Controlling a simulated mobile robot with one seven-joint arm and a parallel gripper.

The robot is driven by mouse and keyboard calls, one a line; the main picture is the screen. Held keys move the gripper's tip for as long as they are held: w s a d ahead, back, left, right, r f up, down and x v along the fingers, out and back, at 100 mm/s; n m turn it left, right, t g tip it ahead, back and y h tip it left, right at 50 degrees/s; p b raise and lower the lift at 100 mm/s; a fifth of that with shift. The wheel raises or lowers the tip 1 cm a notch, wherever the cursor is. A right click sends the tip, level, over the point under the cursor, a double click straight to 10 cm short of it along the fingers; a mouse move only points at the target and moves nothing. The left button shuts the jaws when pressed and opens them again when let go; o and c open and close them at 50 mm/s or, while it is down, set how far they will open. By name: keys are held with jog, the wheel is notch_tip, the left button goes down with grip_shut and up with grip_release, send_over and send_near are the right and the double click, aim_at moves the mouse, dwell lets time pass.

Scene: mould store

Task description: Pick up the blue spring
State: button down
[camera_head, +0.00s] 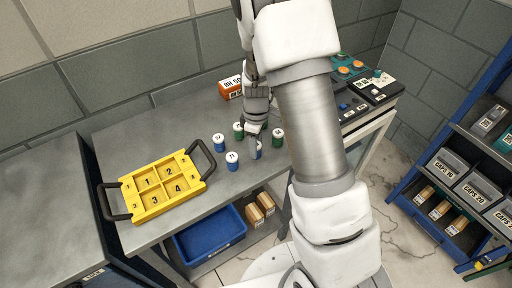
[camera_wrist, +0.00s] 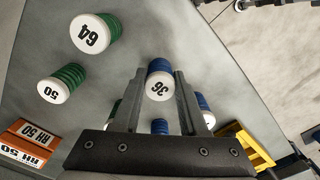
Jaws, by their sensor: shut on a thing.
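A blue spring (camera_wrist: 159,68) with a white end cap marked 36 sits between the two fingers of my gripper (camera_wrist: 160,80) in the wrist view. The fingers are shut on its sides. In the head view my gripper (camera_head: 256,128) points down over the grey bench, and the blue spring (camera_head: 257,152) shows partly below it. I cannot tell whether it is clear of the bench top. Two other blue springs (camera_head: 219,141) (camera_head: 232,161) stand to the left. They show behind the fingers in the wrist view (camera_wrist: 159,126) (camera_wrist: 203,103), partly hidden.
Green springs stand close by, marked 64 (camera_wrist: 94,33) and 50 (camera_wrist: 62,84); one is at the right (camera_head: 277,137). A yellow tray (camera_head: 133,206) with four numbered compartments lies left. An orange box (camera_head: 230,88) and control panels (camera_head: 368,92) stand at the back.

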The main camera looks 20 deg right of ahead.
jog(key=shift+w+r, duration=0.1)
jog(key=shift+r, duration=0.4)
jog(key=r, duration=0.3)
jog(key=shift+s+d+r, duration=0.2)
jog(key=shift+s+r, duration=0.15)
jog(key=shift+s, duration=0.05)
jog(key=s+d+r, duration=0.5)
jog(key=s+r, duration=0.1)
jog(key=s, duration=0.3)
jog(key=shift+s+d+r, duration=0.15)
jog(key=shift+s, duration=0.1)
